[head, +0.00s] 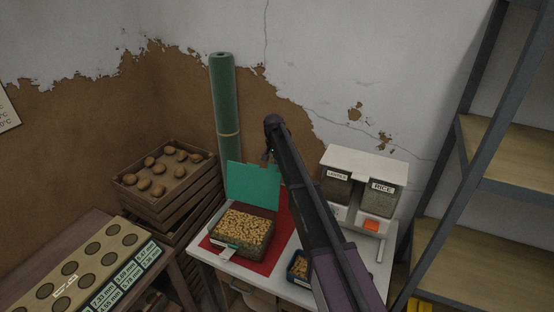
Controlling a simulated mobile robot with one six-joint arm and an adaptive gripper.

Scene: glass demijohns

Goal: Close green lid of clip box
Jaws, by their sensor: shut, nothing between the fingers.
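The clip box (241,230) stands on a red mat (276,234) on a white table. It is filled with small tan pieces. Its green lid (253,184) stands open, upright at the back edge of the box. My gripper (266,158) is small and dark in the head view, just above the top right part of the lid. It is shut and holds nothing. I cannot tell whether it touches the lid. My arm comes in from the lower right and hides part of the mat and table.
A dispenser (366,190) with labelled bins stands at the right of the table. A small blue box (297,266) sits near the front, beside my arm. Stacked wooden crates (185,200) and a green roll (225,100) stand behind at left. Metal shelves (500,145) stand at right.

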